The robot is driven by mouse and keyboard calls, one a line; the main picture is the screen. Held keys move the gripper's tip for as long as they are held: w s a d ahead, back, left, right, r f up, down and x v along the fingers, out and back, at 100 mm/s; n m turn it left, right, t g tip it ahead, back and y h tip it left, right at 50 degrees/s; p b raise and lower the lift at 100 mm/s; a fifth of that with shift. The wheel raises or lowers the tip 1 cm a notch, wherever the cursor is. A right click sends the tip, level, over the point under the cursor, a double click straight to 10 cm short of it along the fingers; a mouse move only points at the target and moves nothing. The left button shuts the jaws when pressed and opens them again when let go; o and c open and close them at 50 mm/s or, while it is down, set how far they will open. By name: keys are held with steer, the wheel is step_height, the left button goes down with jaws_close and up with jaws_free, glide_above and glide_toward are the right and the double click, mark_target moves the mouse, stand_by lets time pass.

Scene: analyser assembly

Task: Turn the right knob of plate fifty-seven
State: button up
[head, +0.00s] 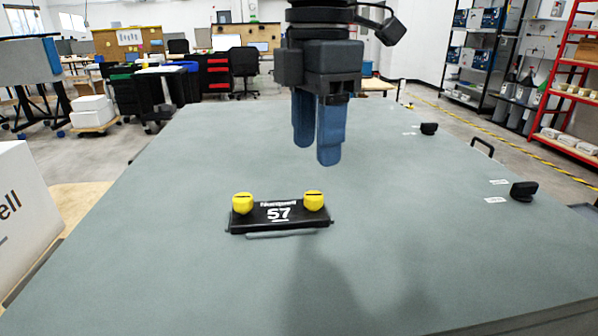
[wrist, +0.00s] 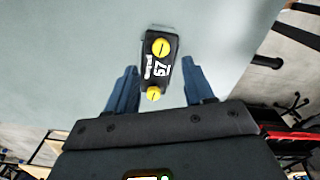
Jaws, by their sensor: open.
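The black plate marked 57 (head: 280,217) lies on the grey-green table with a yellow knob at each end. The right knob (head: 314,200) and the left knob (head: 242,203) each have a dark slot line, running roughly along the plate's length. My gripper (head: 316,152) is open and empty, with blue fingers pointing down, raised above the table near the right knob and apart from it. In the wrist view the plate (wrist: 157,70) shows between and beyond the fingers (wrist: 161,72). There the right knob (wrist: 161,47) is the upper one and the left knob (wrist: 153,94) the lower one.
The table (head: 150,260) is wide and mostly clear around the plate. Two small black objects (head: 523,191) (head: 429,128) with white labels stand toward the right edge. A white box (head: 22,210) is at the far left. Shelving and desks stand well behind.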

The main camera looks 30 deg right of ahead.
mark_target(314, 195)
steer(key=shift+f+p, duration=0.65)
steer(key=shift+f, duration=3.15)
jaws_close()
